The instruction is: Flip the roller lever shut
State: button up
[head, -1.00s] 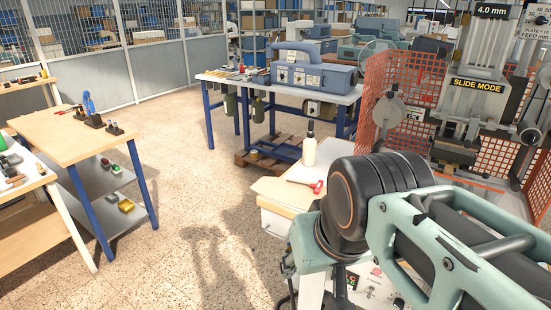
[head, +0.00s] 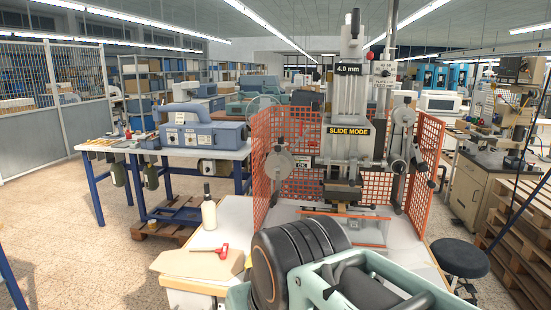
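The foil stamping press (head: 352,95) stands upright ahead of me on a pale bench, with a "SLIDE MODE" sign and a "4.0 mm" label. I cannot pick out the roller lever with certainty at this size. My green and black arm fills the bottom of the view, in front of the bench. My gripper does not show, so its state is hidden.
Orange mesh guards (head: 428,150) flank the press, with a low clear panel (head: 345,226) in front. A white bottle (head: 209,212) and a red-handled tool (head: 222,251) are at the bench's left. A blue machine (head: 200,133) stands on a table further left. A black stool (head: 459,259) is at right.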

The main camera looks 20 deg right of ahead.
aim_at(420, 162)
jog(key=z, duration=1.75)
